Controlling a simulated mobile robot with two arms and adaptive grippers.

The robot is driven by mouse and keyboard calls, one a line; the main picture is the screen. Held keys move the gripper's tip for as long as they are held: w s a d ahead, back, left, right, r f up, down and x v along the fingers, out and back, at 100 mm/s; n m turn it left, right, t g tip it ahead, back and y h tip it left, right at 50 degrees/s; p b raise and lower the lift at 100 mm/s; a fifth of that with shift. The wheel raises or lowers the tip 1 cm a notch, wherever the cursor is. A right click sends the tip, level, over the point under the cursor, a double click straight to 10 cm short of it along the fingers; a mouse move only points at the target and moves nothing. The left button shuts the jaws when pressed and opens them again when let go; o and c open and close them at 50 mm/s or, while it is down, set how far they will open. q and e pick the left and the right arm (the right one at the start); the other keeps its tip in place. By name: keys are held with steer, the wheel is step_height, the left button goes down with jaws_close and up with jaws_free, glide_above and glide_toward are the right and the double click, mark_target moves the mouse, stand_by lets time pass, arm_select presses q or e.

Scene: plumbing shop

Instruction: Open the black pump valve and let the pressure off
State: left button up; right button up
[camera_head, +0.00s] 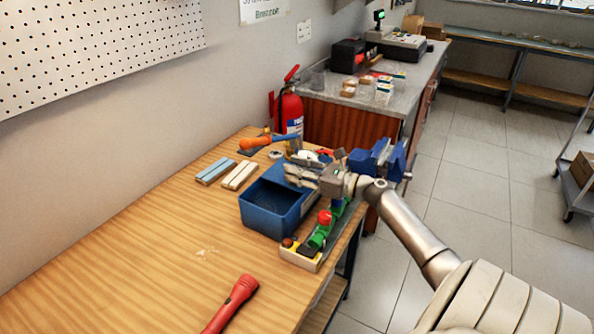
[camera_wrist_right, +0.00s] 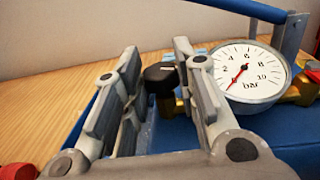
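A black valve knob (camera_wrist_right: 160,77) on a brass fitting shows in the right wrist view, beside a round white pressure gauge (camera_wrist_right: 250,75) marked in bar. The gauge's red needle points to the lower left, near the low end. My right gripper (camera_head: 290,173) is over the blue pump tub (camera_head: 268,222) in the head view. In the wrist view its fingers (camera_wrist_right: 158,90) are apart, with the knob seen in the gap between them. I cannot tell whether they touch it. The knob and gauge are not clear in the head view. My left gripper is out of view.
A green and red fitting assembly (camera_head: 318,238) lies right of the tub. A blue vise (camera_head: 375,160) is at the bench's far right. A red flashlight (camera_head: 234,303) lies in front, a fire extinguisher (camera_head: 290,110) stands behind. The wooden bench (camera_head: 130,250) is clear at left.

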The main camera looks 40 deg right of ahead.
steer(key=o, duration=0.4)
steer(key=shift+o, duration=0.2)
steer(key=shift+r, duration=0.1)
steer(key=shift+d+r, duration=0.1)
steer(key=v, duration=0.8)
steer(key=shift+a+f, duration=0.2)
steer(key=shift+a, duration=0.05)
stand_by(0.3)
